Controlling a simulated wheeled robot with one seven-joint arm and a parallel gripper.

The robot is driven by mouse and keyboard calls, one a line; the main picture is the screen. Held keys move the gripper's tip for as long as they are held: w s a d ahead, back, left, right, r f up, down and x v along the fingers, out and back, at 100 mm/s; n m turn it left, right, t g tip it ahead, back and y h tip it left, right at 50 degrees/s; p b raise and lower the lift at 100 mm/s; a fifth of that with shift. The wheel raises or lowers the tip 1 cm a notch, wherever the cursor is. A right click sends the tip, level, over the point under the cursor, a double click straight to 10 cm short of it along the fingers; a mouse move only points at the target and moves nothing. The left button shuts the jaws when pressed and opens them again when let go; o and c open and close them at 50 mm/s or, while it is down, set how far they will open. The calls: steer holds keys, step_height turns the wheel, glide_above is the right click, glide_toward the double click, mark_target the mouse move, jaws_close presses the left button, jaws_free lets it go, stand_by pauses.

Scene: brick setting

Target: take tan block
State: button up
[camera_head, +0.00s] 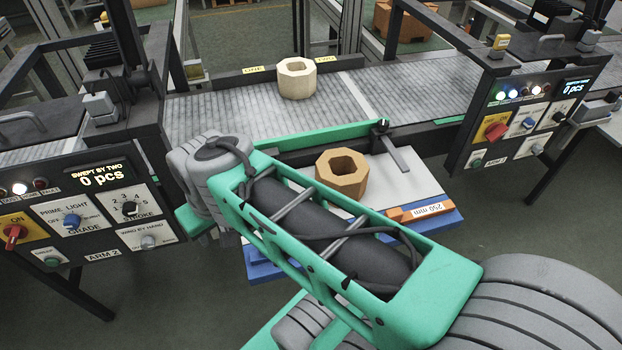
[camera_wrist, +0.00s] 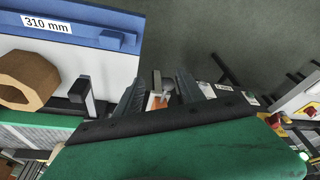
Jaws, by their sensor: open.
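A tan octagonal block with a hole through it (camera_head: 356,181) sits on a white board with a blue edge (camera_head: 398,180) in the head view. A paler, cream block of like shape (camera_head: 297,87) stands behind it on the grey conveyor. In the wrist view the tan block (camera_wrist: 42,72) is at the left edge, partly cut off. My gripper (camera_wrist: 158,90) is open and empty, its dark fingers apart, to the right of the board and block. In the head view my arm hides the gripper fingers and part of the board.
The conveyor (camera_head: 225,112) runs across behind the board. Control panels stand left (camera_head: 88,213) and right (camera_head: 527,112). A dark bracket (camera_head: 392,148) rises at the board's back.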

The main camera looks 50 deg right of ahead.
steer(key=shift+o, duration=0.9)
steer(key=w+d+m+g, duration=0.1)
steer(key=w+d+m, duration=0.1)
steer(key=d+m, duration=0.4)
steer(key=d, duration=0.3)
steer(key=shift+w+d+f+m, duration=0.15)
steer(key=shift+w+d+m, duration=0.1)
steer(key=shift+m, duration=0.15)
steer(key=m+g, duration=0.2)
steer(key=m, duration=1.5)
glide_above(348, 189)
steer(key=w+d, duration=0.2)
step_height(348, 189, down, 5)
steer(key=shift+s+a+f+b, duration=0.1)
steer(key=shift+b, duration=0.35)
steer(key=f, duration=0.4)
steer(key=f+p, duration=0.1)
steer(key=f, duration=0.2)
steer(key=shift+s+a, duration=0.2)
steer(key=shift+s, duration=0.15)
steer(key=shift+d+f, duration=0.1)
steer(key=shift+f, duration=0.3)
steer(key=shift+c, duration=0.5)
jaws_close()
